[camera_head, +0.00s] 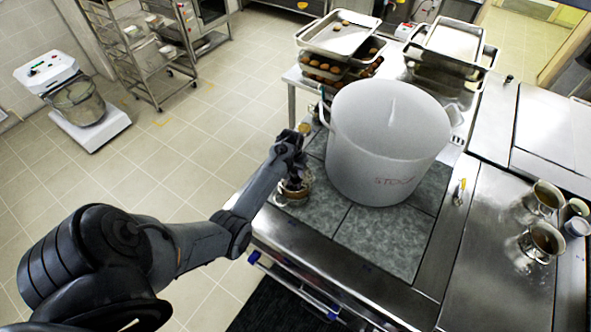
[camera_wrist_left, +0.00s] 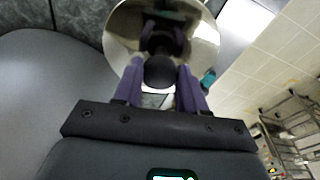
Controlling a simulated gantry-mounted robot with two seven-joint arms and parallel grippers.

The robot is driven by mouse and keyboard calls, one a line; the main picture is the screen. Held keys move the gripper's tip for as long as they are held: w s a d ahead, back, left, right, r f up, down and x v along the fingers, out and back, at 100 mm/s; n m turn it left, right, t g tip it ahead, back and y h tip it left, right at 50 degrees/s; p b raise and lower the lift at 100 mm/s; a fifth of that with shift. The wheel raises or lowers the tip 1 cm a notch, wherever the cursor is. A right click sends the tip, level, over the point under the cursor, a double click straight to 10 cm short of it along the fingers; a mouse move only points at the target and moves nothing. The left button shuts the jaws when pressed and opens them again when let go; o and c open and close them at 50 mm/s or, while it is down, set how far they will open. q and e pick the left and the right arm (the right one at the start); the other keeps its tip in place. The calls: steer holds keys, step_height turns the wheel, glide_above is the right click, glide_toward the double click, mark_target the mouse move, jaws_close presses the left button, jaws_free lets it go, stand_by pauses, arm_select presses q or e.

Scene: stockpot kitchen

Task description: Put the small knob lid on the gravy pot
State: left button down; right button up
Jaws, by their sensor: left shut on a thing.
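My left gripper (camera_head: 292,176) reaches down beside the big stockpot, at the left edge of the cooktop. In the left wrist view its two purple fingers (camera_wrist_left: 160,88) are shut on the round black knob (camera_wrist_left: 159,72) of a shiny round steel lid (camera_wrist_left: 122,32). A small metal pot (camera_head: 292,195), seemingly the gravy pot, stands right under the gripper on the cooktop. The gripper partly covers it in the head view. I cannot tell whether the lid rests on its rim or hangs just above it. My right gripper is not in view.
The large white stockpot (camera_head: 380,150) stands close to the right of the gripper; its wall (camera_wrist_left: 50,100) fills the left of the wrist view. Stacked trays (camera_head: 340,35) stand behind it. Small metal pots (camera_head: 542,242) stand at the far right.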

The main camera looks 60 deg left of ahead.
mark_target(295, 178)
arm_select(q)
steer(key=shift+f+b, duration=1.35)
steer(key=shift+f, duration=0.2)
steer(key=shift+f+b, duration=0.4)
steer(key=shift+f, duration=0.45)
steer(key=shift+f+p, duration=0.15)
steer(key=shift+p, duration=0.3)
steer(key=shift+f, duration=0.45)
stand_by(0.4)
steer(key=c, duration=0.5)
jaws_free()
steer(key=shift+c, duration=0.2)
steer(key=shift+r, duration=0.1)
